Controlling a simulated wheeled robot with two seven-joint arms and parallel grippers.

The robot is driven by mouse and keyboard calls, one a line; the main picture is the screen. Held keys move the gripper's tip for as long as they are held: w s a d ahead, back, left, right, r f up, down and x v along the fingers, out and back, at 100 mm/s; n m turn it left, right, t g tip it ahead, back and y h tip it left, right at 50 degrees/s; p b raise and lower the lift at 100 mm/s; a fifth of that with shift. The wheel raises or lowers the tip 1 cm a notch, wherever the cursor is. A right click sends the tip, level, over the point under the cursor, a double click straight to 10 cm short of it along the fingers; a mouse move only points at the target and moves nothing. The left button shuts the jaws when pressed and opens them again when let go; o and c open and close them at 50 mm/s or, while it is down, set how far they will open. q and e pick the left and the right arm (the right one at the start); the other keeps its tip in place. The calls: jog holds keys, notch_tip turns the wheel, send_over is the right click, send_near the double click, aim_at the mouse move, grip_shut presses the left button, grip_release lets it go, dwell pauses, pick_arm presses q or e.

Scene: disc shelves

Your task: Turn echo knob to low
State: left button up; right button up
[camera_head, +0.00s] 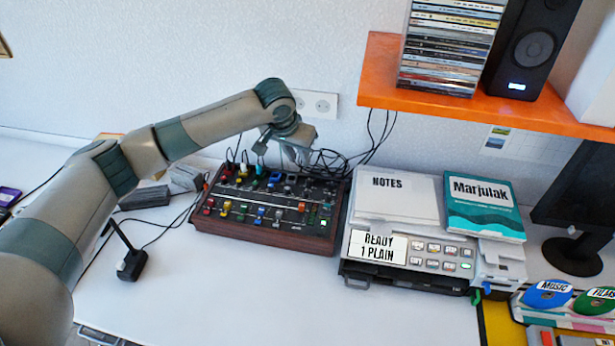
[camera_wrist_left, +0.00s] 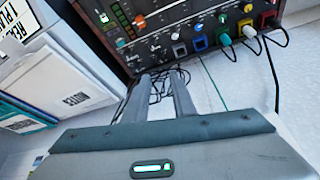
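The mixer (camera_head: 268,207) is a dark console with wooden sides, coloured sliders and small knobs, standing on the white desk near the wall. It also fills the top of the left wrist view (camera_wrist_left: 205,17). Small dark knobs (camera_wrist_left: 158,52) show near its edge by my fingertips; their labels are too small to read, so I cannot tell which is the echo knob. My left gripper (camera_head: 287,152) is over the mixer's back edge. In the left wrist view its two fingers (camera_wrist_left: 163,74) are apart with nothing between them but cables behind. My right gripper is not in view.
A printer (camera_head: 410,253) with a NOTES stack (camera_head: 393,203) and a teal book (camera_head: 484,210) stands right of the mixer. An orange shelf (camera_head: 385,78) holds discs and a speaker (camera_head: 530,45) above. Black cables (camera_head: 330,163) lie behind the mixer.

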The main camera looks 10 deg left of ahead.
aim_at(308, 180)
pick_arm(q)
jog(key=p+x, duration=0.2)
jog(key=x, duration=1.2)
jog(key=shift+f, duration=0.1)
grip_shut()
